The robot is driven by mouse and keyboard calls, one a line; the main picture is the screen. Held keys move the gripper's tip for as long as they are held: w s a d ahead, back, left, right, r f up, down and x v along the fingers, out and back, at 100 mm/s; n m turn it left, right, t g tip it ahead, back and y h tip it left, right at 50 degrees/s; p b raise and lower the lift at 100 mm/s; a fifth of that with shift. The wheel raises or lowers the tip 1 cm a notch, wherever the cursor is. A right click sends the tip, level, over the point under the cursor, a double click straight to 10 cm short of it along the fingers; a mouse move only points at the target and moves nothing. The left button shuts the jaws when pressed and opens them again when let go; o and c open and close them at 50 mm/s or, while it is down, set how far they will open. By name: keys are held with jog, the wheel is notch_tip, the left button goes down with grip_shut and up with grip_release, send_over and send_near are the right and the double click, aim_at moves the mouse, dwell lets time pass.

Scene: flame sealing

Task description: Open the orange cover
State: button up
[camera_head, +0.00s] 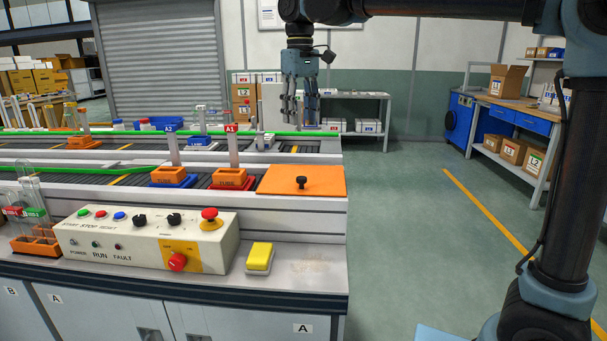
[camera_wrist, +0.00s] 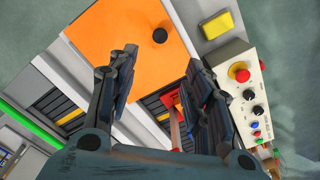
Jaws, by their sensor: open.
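The orange cover (camera_head: 285,180) is a flat panel with a black knob (camera_head: 301,182) on top. It lies closed at the right end of the near conveyor. It fills the upper middle of the wrist view (camera_wrist: 115,50), where its knob (camera_wrist: 160,35) shows near the right edge of the panel. My gripper (camera_head: 300,108) is open and empty. It hangs pointing down, above and behind the cover in the head view. In the wrist view its fingers (camera_wrist: 165,80) are spread over the cover's lower edge, with the knob beyond the fingertips.
A control box (camera_head: 145,240) with buttons and a yellow block (camera_head: 260,257) stand in front of the conveyor. Orange tube holders (camera_head: 232,178) with upright tubes sit left of the cover. A shelf (camera_head: 385,120) stands behind. The floor at right is clear.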

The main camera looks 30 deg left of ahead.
aim_at(302, 177)
notch_tip(302, 177, down, 17)
dwell(0.6)
jog(key=shift+c, duration=0.6)
grip_shut()
